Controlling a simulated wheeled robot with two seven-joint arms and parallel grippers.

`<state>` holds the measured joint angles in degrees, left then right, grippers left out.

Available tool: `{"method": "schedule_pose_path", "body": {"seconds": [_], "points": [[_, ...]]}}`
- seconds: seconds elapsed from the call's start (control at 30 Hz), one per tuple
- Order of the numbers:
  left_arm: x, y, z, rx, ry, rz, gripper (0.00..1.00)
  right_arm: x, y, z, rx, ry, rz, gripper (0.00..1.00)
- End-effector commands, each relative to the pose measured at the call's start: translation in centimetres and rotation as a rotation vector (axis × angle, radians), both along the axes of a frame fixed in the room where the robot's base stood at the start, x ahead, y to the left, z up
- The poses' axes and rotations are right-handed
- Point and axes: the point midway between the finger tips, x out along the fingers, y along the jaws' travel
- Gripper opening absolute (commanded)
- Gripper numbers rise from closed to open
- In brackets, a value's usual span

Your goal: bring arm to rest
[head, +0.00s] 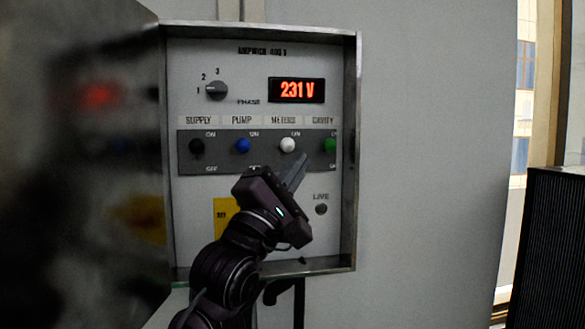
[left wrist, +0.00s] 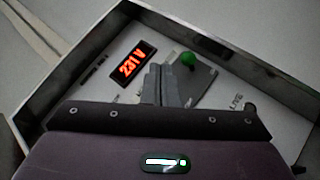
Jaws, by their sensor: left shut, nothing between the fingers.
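My left arm comes up from the bottom of the head view, and its gripper (head: 303,160) is in front of the control panel (head: 240,60). Its fingers are together and empty, just below and between the white METERS knob (head: 288,144) and the green CAVITY knob (head: 329,145). In the left wrist view the closed fingers (left wrist: 162,68) point into the panel box, with the green knob (left wrist: 188,58) just to their right. I see no grip on any knob; the exact gap to the panel is unclear. My right gripper is out of view.
The box door (head: 80,180) stands open at the left. The metal box rim (head: 350,150) surrounds the panel. The display (head: 297,90) reads 231 V. Black (head: 196,146) and blue (head: 242,145) knobs sit left. The LIVE lamp (head: 321,209) looks dark. Bare wall (head: 430,150) lies right.

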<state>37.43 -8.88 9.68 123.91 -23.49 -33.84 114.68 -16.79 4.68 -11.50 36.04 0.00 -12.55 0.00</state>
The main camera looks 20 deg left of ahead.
Motion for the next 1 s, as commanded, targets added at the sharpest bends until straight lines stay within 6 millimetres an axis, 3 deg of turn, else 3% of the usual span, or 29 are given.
{"method": "schedule_pose_path", "body": {"seconds": [0.3, 0.37, 0.43, 0.57, 0.6, 0.73, 0.87, 1.0], "points": [[0.1, 0.0, -0.4, 0.007, 0.01, 0.007, 0.0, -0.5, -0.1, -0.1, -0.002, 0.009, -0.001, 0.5], [0.5, 0.0, -1.5, 0.035, 0.035, 0.029, 0.0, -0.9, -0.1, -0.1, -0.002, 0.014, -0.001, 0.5], [1.3, 0.1, -4.1, 0.099, 0.096, 0.079, 0.0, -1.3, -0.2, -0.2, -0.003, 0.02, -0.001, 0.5], [2.8, 0.2, -12.4, 0.336, 0.287, 0.206, 0.0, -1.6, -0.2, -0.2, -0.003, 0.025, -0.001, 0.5], [3.0, 0.2, -15.5, 0.431, 0.357, 0.24, 0.0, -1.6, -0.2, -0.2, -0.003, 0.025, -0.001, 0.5], [2.0, 0.2, -25.5, 0.767, 0.573, 0.293, 0.0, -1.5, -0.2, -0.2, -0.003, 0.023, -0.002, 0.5], [-1.2, 0.2, -34.9, 1.124, 0.756, 0.251, 0.0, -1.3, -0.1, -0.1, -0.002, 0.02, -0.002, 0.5], [-6.5, 0.1, -43.6, 1.493, 0.896, 0.098, 0.0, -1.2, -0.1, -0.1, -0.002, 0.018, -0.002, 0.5]]}}
